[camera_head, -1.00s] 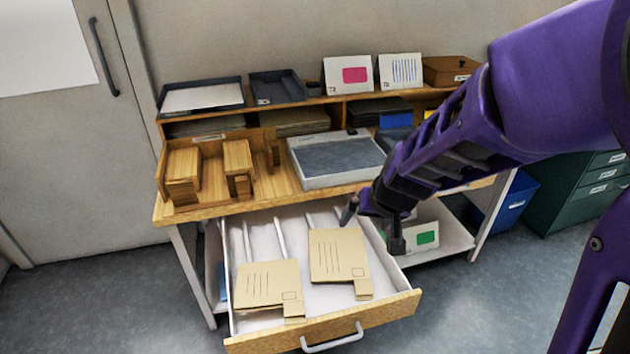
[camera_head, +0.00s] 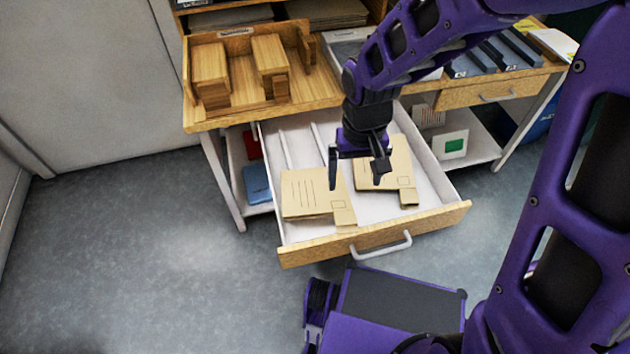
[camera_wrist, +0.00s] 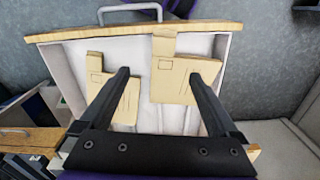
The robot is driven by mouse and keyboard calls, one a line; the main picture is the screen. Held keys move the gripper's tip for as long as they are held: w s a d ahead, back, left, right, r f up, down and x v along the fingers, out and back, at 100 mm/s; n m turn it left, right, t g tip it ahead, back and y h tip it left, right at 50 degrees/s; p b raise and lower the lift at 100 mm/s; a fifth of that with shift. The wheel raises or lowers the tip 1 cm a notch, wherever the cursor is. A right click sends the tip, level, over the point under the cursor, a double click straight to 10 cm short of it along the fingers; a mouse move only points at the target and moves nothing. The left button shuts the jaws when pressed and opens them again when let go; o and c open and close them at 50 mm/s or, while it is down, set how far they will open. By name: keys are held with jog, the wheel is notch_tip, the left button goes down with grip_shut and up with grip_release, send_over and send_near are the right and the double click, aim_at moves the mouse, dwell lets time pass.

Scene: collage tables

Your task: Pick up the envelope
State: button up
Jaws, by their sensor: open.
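Two tan envelopes lie in the open white drawer (camera_head: 440,190). The left envelope (camera_head: 308,195) is near the drawer's left side, and the right envelope (camera_head: 395,165) lies to its right and a little farther back. In the wrist view the right envelope appears on the left (camera_wrist: 118,85) and the left envelope on the right (camera_wrist: 172,82). My gripper (camera_head: 355,180) is open and empty above the drawer, with its fingers over the gap between the envelopes. In the wrist view the fingers (camera_wrist: 158,75) point toward the drawer front, and one partly covers an envelope.
The wooden drawer front with its grey handle (camera_head: 385,246) faces me. The drawer has raised side walls and thin dividers. Wooden blocks (camera_head: 210,75) stand on the desk behind. Grey floor at left is clear.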

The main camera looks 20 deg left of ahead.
aim_at(345, 217)
notch_tip(345, 217, down, 11)
jog(key=shift+f+b, duration=0.2)
jog(key=shift+b, duration=0.95)
jog(key=f, duration=0.1)
jog(key=f+b, duration=0.1)
jog(key=f, duration=0.3)
jog(key=shift+s+a+f, duration=0.1)
jog(key=shift+s+a, duration=0.1)
jog(key=shift+a, duration=0.1)
grip_shut()
jog(key=shift+r, duration=0.2)
